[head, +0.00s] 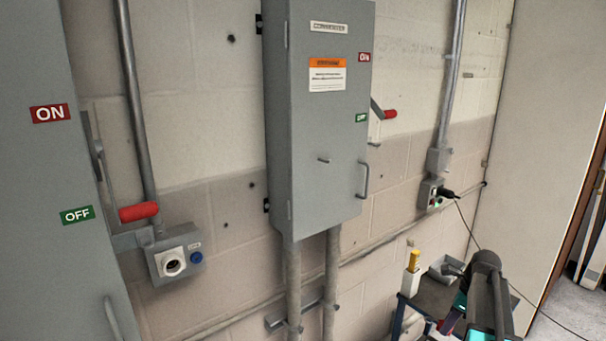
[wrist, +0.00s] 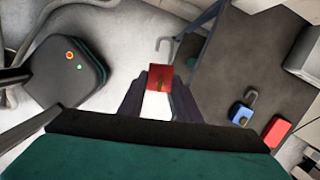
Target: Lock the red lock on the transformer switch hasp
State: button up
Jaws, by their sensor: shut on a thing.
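The red lock (wrist: 159,77) is between the fingertips of my gripper (wrist: 158,88) in the wrist view. My gripper is shut on its body, and the metal shackle (wrist: 165,45) points away from the fingers and looks open. In the head view, a grey switch box (head: 325,140) in the middle has a red-gripped lever (head: 389,114) on its right side, close to the green OFF label. Its hasp cannot be made out clearly. A second grey box (head: 50,200) at the left has a red handle (head: 139,212) near its OFF label.
A dark-topped cart (head: 432,285) stands at lower right, with a yellow-topped bottle (head: 413,260) and a grey bin (head: 445,269). In the wrist view, a blue padlock (wrist: 241,114) and a red item (wrist: 276,131) lie on a dark surface. A cable runs from the wall outlet (head: 433,195).

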jog(key=w+a+n+g+b, duration=0.1)
jog(key=w+a+n+b, duration=0.25)
jog(key=a, duration=0.75)
jog(key=w+a+n+b, duration=0.2)
jog(key=w+a, duration=0.2)
jog(key=a, duration=0.7)
jog(key=s+a+r+n+g+b, duration=0.1)
jog(key=s+a+n, duration=0.1)
jog(key=a+n, duration=0.3)
jog(key=s+a+r+n+g+b, duration=0.1)
jog(key=s+a+n, duration=0.1)
jog(key=a+n, duration=0.4)
jog(key=shift+s+a, duration=0.3)
jog(key=shift+a, duration=0.35)
jog(key=shift+r, duration=0.1)
